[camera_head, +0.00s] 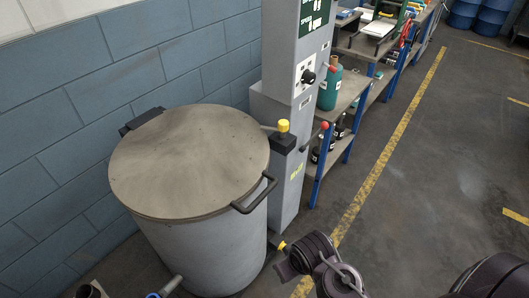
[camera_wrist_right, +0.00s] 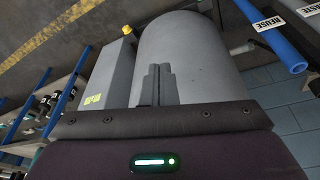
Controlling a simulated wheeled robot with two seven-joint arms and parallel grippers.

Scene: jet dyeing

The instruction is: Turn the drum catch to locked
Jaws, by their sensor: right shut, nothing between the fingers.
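The drum (camera_head: 190,235) is a grey cylinder with a flat brownish lid (camera_head: 190,160) lying closed on top. What looks like the drum catch, a yellow-capped knob (camera_head: 283,126) with a short grey lever, sits on a dark block at the lid's right edge. My right gripper shows in the right wrist view (camera_wrist_right: 157,83), shut and empty, with the drum wall (camera_wrist_right: 190,60) behind its fingers. In the head view my right arm is at the bottom, well below the catch and apart from it. My left gripper is not in view.
A grey control column (camera_head: 298,80) with a black dial stands behind the catch. A black handle (camera_head: 255,195) sticks out from the drum. A red-knobbed lever (camera_head: 323,126) and shelves with bottles (camera_head: 330,90) are to the right. The floor (camera_head: 420,190) farther right is clear.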

